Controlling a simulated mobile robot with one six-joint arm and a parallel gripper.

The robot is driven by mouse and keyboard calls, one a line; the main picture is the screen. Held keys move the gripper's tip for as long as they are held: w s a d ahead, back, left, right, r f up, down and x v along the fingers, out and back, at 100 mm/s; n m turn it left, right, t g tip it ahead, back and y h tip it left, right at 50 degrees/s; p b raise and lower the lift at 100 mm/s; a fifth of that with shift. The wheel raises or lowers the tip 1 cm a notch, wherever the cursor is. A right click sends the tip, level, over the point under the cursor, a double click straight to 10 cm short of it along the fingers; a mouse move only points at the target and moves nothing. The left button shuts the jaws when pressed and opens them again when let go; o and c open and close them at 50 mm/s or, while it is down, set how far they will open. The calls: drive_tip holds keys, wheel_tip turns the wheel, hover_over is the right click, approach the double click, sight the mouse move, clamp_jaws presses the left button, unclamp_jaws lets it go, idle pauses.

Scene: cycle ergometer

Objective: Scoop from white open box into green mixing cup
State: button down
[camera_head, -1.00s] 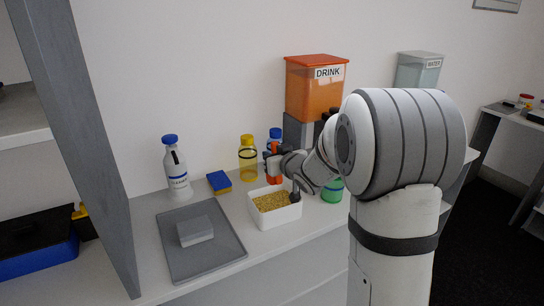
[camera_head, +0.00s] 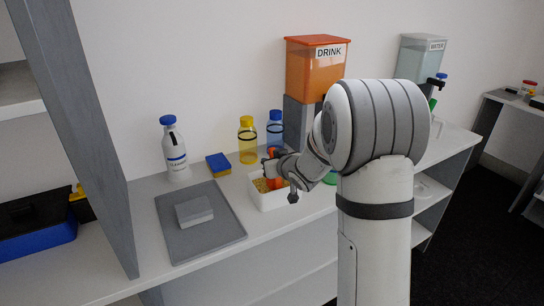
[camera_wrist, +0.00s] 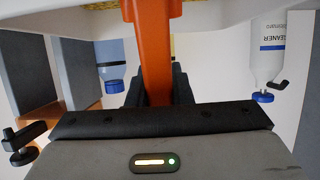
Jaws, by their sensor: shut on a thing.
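The white open box (camera_head: 281,201) stands on the counter with yellow-brown grain (camera_head: 261,186) inside. My gripper (camera_head: 272,169) is over the box, shut on the orange handle of a scoop (camera_head: 275,183). The handle (camera_wrist: 155,45) also shows upright between the black fingers in the wrist view. The scoop's bowl is hidden, so I cannot tell whether it holds grain. The green mixing cup (camera_head: 331,178) is right of the box, mostly hidden behind my arm.
A grey tray (camera_head: 190,246) with a grey block (camera_head: 194,211) lies left of the box. A cleaner bottle (camera_head: 174,152), a sponge (camera_head: 218,165), a yellow bottle (camera_head: 247,142) and a blue bottle (camera_head: 275,130) stand behind. The orange drink dispenser (camera_head: 315,70) stands at the back.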

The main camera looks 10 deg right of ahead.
wheel_tip(320, 180, down, 2)
drive_tip(key=shift+w+f+b, duration=0.1)
drive_tip(key=shift+f+b, duration=0.15)
drive_tip(key=shift+b, duration=0.15)
drive_tip(key=shift+f+b, duration=0.15)
drive_tip(key=shift+b, duration=0.6)
drive_tip(key=shift+t+b, duration=0.4)
drive_tip(key=shift+b, duration=0.55)
drive_tip(key=t+b, duration=0.1)
drive_tip(key=b, duration=0.5)
drive_tip(key=shift+t+y, duration=0.3)
drive_tip(key=shift+r+b, duration=0.2)
drive_tip(key=shift+b, duration=0.2)
drive_tip(key=r, duration=0.3)
drive_tip(key=s+r+t+p, duration=0.1)
drive_tip(key=r, duration=0.2)
drive_tip(key=r+t+p, duration=0.1)
drive_tip(key=r, duration=0.3)
drive_tip(key=shift+s+d+y, duration=0.15)
drive_tip(key=shift+y, duration=0.15)
drive_tip(key=shift+r+p, duration=0.6)
drive_tip(key=shift+r, duration=0.2)
